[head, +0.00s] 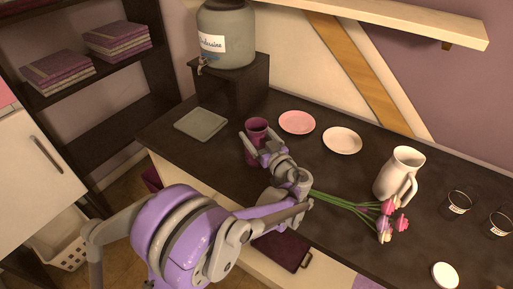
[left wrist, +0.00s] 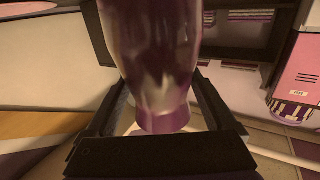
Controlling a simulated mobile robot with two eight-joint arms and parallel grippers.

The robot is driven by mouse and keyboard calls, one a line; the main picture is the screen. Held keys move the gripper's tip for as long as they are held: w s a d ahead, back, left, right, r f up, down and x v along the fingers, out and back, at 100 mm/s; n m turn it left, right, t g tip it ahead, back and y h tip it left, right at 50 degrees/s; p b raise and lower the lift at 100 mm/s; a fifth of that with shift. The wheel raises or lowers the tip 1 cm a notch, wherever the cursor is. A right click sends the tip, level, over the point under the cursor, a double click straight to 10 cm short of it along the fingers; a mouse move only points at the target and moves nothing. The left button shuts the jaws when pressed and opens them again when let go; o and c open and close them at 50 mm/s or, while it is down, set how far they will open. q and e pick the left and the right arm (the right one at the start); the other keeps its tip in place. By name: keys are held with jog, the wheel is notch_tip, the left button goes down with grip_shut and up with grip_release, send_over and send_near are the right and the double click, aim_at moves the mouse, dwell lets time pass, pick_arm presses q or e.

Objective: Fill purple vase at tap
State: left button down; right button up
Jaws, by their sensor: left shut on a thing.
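The purple vase (head: 257,129) is held upright over the dark counter, with my left gripper (head: 262,147) shut around it. In the left wrist view the vase (left wrist: 157,60) stands between the two dark fingers of my left gripper (left wrist: 155,120). The tap (head: 201,66) sits low on the front of a large drink dispenser (head: 226,40), up and to the left of the vase. I cannot tell whether the vase touches the counter. My right gripper is not in view.
The dispenser stands on a dark raised stand (head: 232,85). A grey square tray (head: 201,123) lies before it. A pink plate (head: 297,122), a white plate (head: 342,140), flowers (head: 350,204), a white pitcher (head: 400,175) and glasses (head: 458,203) are to the right.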

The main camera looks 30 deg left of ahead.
pick_arm(q)
notch_tip(320, 180, up, 10)
jog(key=p, duration=0.1)
dwell(0.6)
